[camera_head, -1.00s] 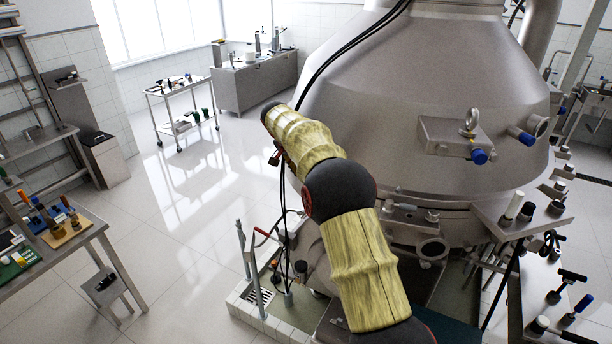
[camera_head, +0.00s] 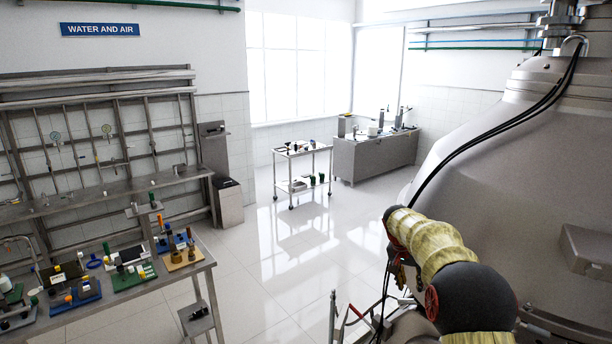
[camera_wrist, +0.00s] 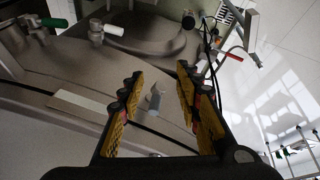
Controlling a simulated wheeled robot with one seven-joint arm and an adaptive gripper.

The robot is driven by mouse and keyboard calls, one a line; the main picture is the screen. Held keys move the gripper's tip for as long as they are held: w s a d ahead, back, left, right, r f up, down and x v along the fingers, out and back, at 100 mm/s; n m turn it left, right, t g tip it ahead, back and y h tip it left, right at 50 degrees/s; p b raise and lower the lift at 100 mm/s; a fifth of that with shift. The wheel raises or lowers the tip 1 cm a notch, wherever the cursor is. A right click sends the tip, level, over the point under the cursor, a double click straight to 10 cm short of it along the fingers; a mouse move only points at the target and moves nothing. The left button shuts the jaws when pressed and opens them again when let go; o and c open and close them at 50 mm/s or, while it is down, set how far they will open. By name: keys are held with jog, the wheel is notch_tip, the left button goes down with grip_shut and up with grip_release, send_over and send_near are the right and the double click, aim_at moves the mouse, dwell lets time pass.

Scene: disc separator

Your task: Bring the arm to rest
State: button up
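My gripper (camera_wrist: 158,95) shows in the wrist view with its two yellow-padded fingers spread apart and nothing between them. Beyond the fingers lies the grey metal separator surface, with a small metal fitting seen through the gap. In the head view my arm, in a yellow-green sleeve with a dark joint, reaches up from the lower right beside the disc separator (camera_head: 490,160). The gripper's fingers cannot be made out in the head view.
A workbench (camera_head: 215,262) with tools on coloured boards stands at the left, below a pipe rack. A white trolley (camera_head: 303,150) and a grey cabinet (camera_head: 372,157) stand at the back. The tiled floor between (camera_head: 270,265) is clear.

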jog(key=s+a+f+n+y+b, duration=0.1)
jog(key=s+a+n+b, duration=0.3)
jog(key=s, duration=1)
jog(key=s+a+f+n+y+b, duration=0.2)
jog(key=s+a+b, duration=0.4)
jog(key=s, duration=0.8)
jog(key=s+a+f+t+b, duration=0.1)
jog(key=s+f+b, duration=0.1)
jog(key=s+b, duration=0.2)
jog(key=s+a+f+t+b, duration=0.1)
jog(key=s+a+f+b, duration=0.1)
jog(key=s+b, duration=0.3)
jog(key=s+a+f+n+t+b, duration=0.1)
jog(key=s+f+t+b, duration=0.1)
jog(key=s, duration=0.9)
jog(key=shift+s+a+f+y+b, duration=0.3)
jog(key=shift+a+f+b, duration=0.1)
jog(key=shift+f+b, duration=0.65)
jog(key=shift+r, duration=0.2)
